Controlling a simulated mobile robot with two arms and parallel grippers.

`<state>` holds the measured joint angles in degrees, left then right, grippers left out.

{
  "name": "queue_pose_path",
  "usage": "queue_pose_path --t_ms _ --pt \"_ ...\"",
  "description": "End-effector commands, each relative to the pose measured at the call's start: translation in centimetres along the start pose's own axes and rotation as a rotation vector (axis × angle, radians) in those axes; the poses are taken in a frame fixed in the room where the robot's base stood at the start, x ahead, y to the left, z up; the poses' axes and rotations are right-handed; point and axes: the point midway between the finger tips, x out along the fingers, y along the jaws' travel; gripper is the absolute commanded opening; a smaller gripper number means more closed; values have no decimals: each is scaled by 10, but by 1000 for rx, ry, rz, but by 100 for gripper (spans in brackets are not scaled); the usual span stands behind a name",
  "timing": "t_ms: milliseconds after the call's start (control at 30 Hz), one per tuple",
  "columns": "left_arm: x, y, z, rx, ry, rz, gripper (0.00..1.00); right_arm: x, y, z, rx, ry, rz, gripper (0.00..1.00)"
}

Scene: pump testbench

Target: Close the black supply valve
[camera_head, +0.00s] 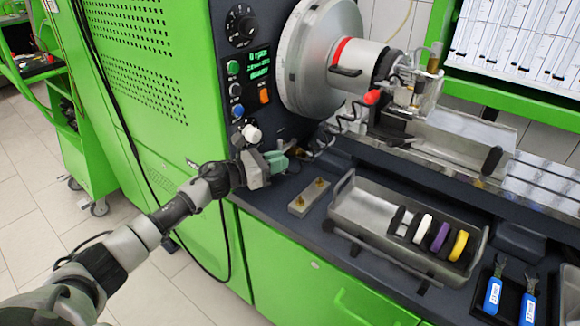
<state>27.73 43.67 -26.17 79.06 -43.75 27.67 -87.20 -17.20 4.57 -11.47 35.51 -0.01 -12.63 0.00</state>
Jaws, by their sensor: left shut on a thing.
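My left gripper (281,161) reaches in from the left to the lower edge of the dark control panel. It is shut on a small part beside the dark and brass fittings (301,151) there, which looks like the black supply valve. The gripper hides most of that part, so the handle's angle cannot be made out. A white round knob (252,133) sits on the panel just above the gripper. My right gripper is not in view.
A large round silver chuck (318,60) stands above right, with a red-tipped lever (372,97) on the pump side. On the bench are a small metal block (309,198), a grey tray (362,207) with coloured rings, and blue-handled tools (494,291).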

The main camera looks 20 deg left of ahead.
Motion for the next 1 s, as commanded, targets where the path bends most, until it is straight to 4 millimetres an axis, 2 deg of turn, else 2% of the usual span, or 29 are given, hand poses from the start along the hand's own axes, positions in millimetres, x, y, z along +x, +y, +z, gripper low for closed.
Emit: queue_pose_path --t_ms 433,467,633,867,1000 --pt "-3 1 1 0 -1 -6 0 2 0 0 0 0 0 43" --pt "-3 1 1 0 -1 -6 18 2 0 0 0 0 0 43" --pt "-3 1 1 0 -1 -6 42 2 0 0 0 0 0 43" --pt "-3 2 0 0 -1 -5 42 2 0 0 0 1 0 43" --pt "-11 2 -2 0 1 -4 42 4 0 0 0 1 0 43"
